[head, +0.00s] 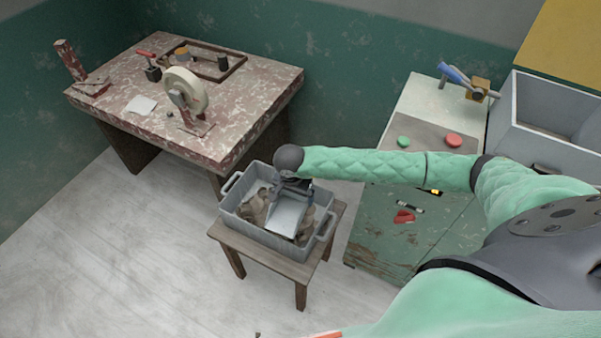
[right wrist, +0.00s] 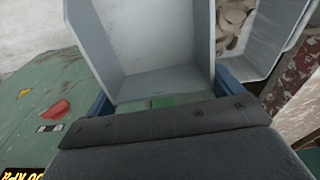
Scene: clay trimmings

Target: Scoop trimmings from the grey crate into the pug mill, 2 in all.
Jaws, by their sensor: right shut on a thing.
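The grey crate (head: 262,238) stands on a small wooden stool and holds brown-grey clay trimmings (head: 254,208). My right gripper (head: 293,187) is over the crate, shut on a pale grey scoop (head: 287,216). The scoop is tilted over the crate, with trimmings showing on both sides of it. In the right wrist view the scoop (right wrist: 150,40) fills the middle and its visible inside looks empty. Part of the crate (right wrist: 262,60) with trimmings shows to its right. A grey open hopper (head: 511,120) at the right appears to be the pug mill's. My left gripper is out of view.
A worn red-brown table (head: 240,110) with a wheel (head: 186,90) and small tools stands behind the crate. A green cabinet (head: 372,235) stands to the right, with green (head: 403,142) and red (head: 453,140) buttons near its back. The floor at left is clear.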

